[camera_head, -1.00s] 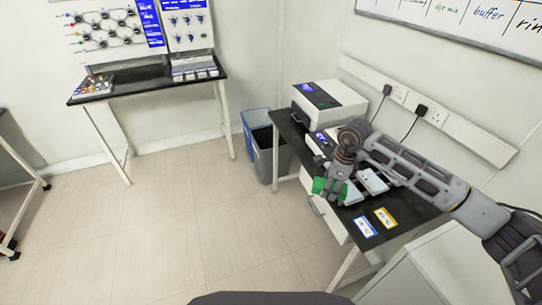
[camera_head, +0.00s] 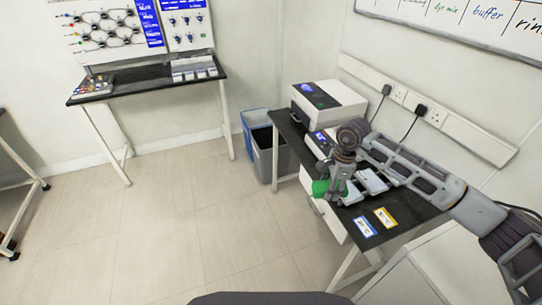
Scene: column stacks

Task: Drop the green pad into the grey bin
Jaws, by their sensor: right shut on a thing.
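My right gripper (camera_head: 337,192) reaches in from the right over the front left edge of the black-topped table. It is shut on the green pad (camera_head: 320,187), which shows on both sides of the fingers; the fingers hide its middle. The grey bin (camera_head: 266,165) stands on the floor at the left end of this table, farther back and to the left of the gripper. Its top is open, and its inside looks dark. My left gripper is not in view.
A blue bin (camera_head: 248,120) stands just behind the grey bin. The black table (camera_head: 402,214) carries a white machine (camera_head: 340,104), small devices, and blue and yellow label cards. Open floor (camera_head: 200,225) lies to the left.

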